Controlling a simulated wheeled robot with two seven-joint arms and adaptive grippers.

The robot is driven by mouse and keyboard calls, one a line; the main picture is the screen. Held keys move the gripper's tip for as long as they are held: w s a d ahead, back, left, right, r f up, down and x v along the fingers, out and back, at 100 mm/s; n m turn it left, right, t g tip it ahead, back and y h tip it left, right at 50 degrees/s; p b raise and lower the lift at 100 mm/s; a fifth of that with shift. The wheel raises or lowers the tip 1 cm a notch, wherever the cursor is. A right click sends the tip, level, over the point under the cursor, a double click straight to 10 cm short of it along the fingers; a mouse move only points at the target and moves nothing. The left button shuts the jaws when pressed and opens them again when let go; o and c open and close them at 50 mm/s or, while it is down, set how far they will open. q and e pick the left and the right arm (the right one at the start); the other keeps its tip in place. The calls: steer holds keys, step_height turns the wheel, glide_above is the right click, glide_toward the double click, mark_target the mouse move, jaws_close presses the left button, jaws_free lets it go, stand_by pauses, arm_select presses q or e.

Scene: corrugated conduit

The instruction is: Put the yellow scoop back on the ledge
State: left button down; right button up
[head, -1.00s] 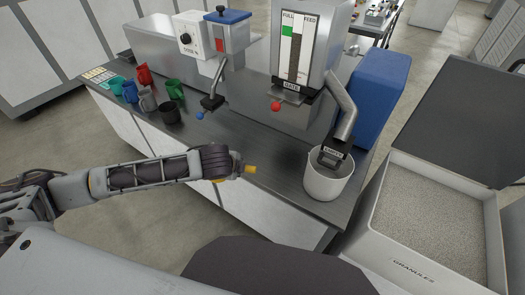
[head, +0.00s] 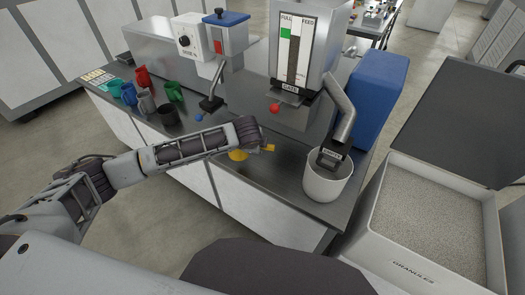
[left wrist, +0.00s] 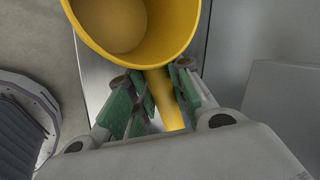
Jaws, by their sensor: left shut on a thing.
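The yellow scoop (left wrist: 165,35) fills the top of the left wrist view, its round bowl open toward the camera and looking empty. Its handle (left wrist: 168,95) runs down between the green-padded fingers of my left gripper (left wrist: 155,95), which is shut on it. My left gripper is mostly hidden there behind the wrist. My right gripper is not in view. I cannot single out the ledge.
A white bucket (head: 327,180) stands under the spout at the counter's right end. A granules bin (head: 378,225) is to its right. Several coloured mugs (head: 143,77) stand at the left. The machine with the red knob (head: 303,50) rises behind my left gripper.

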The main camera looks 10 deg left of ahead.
arm_select(q)
steer(key=w, duration=0.1)
steer(key=w+d+f, duration=0.1)
steer(key=w+f, duration=0.1)
steer(key=w, duration=0.1)
steer(key=shift+d, duration=0.2)
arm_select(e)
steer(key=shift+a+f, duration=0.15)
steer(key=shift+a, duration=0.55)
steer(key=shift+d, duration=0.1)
